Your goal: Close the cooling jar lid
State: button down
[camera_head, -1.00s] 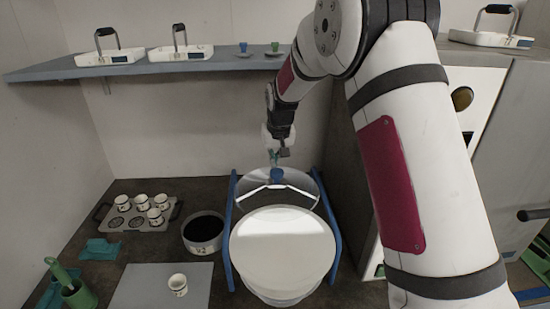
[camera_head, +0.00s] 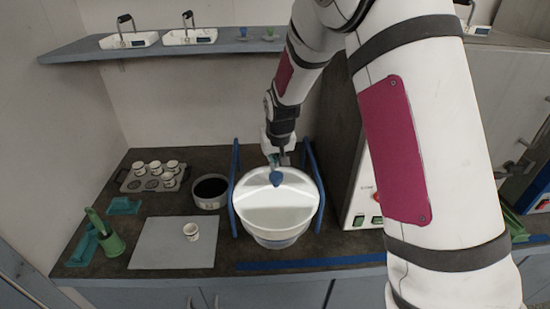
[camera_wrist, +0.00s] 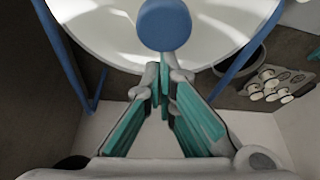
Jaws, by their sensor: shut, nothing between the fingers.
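The cooling jar (camera_head: 275,238) is a round white vessel standing between two blue side bars. Its pale, shiny lid (camera_head: 262,210) lies over the mouth and carries a blue knob (camera_head: 276,178). I cannot tell whether the lid's edge is fully seated all round. In the wrist view the lid (camera_wrist: 95,30) fills the top, with the blue knob (camera_wrist: 164,24) near the upper middle. My gripper (camera_head: 279,160) is just behind the knob, at the lid's far side. Its teal-padded fingers (camera_wrist: 164,76) are shut and empty, with tips close to the lid; contact is unclear.
Blue bars (camera_head: 234,190) flank the jar closely. A dark-filled pot (camera_head: 210,204), a tray of cups (camera_head: 130,184), a grey mat (camera_head: 160,255) with one cup (camera_head: 191,232), and green items stand left. A white machine (camera_head: 360,205) stands right. A shelf (camera_head: 95,54) crosses behind.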

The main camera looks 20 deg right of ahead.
aim_at(277, 175)
jog(key=shift+s+a+f, duration=0.1)
jog(key=shift+s+f, duration=0.1)
jog(key=shift+s, duration=0.05)
jog(key=shift+s+r, duration=0.15)
jog(key=shift+r, duration=0.2)
jog(key=s+d+r+p, duration=0.1)
jog(key=s+r, duration=0.7)
jog(key=r, duration=0.3)
jog(key=s+r+p, duration=0.1)
jog(key=s+r, duration=0.6)
jog(key=r, duration=0.4)
jog(key=s+t+b, duration=0.1)
jog(key=s+b, duration=0.1)
jog(key=s, duration=1.6)
jog(key=shift+d+r+t, duration=0.15)
jog(key=shift+d+t, duration=0.15)
jog(key=shift+d, duration=0.15)
